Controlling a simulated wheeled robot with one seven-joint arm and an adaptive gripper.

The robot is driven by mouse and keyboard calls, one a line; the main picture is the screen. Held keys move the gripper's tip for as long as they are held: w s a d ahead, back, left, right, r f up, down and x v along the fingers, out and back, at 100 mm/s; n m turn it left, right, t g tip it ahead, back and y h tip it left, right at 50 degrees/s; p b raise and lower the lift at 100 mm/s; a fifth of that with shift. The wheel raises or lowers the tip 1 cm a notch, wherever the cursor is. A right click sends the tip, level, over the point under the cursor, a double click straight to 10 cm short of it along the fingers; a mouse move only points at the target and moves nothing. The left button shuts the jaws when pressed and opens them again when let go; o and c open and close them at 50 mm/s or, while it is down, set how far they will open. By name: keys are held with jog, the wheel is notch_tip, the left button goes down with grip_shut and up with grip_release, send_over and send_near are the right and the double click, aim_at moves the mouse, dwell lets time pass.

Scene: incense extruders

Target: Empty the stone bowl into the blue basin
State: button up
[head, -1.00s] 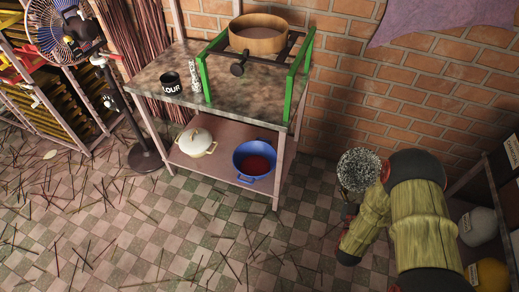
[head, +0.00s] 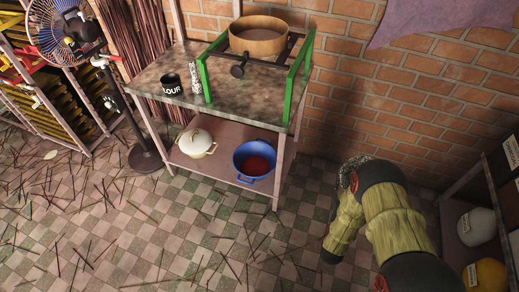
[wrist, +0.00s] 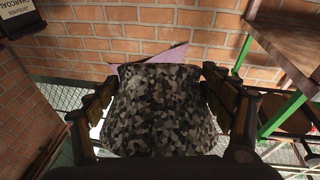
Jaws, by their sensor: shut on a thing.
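The stone bowl (wrist: 160,110), speckled black, grey and white, fills the middle of the wrist view, between the two fingers of my gripper (wrist: 160,82). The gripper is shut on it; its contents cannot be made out. In the head view only a small speckled part of the bowl (head: 349,172) shows behind my arm, to the right of the table, and the fingers are hidden. The blue basin (head: 254,146) stands on the table's lower shelf with dark red stuff inside. The bowl is well apart from the basin, to its right.
The table (head: 150,85) bears a round wooden sieve (head: 258,44) on a green frame (head: 203,80), and a black flour mug (head: 171,85). A white pot (head: 195,142) stands left of the basin. A shelf with jars (head: 477,226) is at right. Sticks litter the floor.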

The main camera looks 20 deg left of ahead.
jog(key=shift+r+p, duration=1.2)
jog(key=shift+r, duration=0.95)
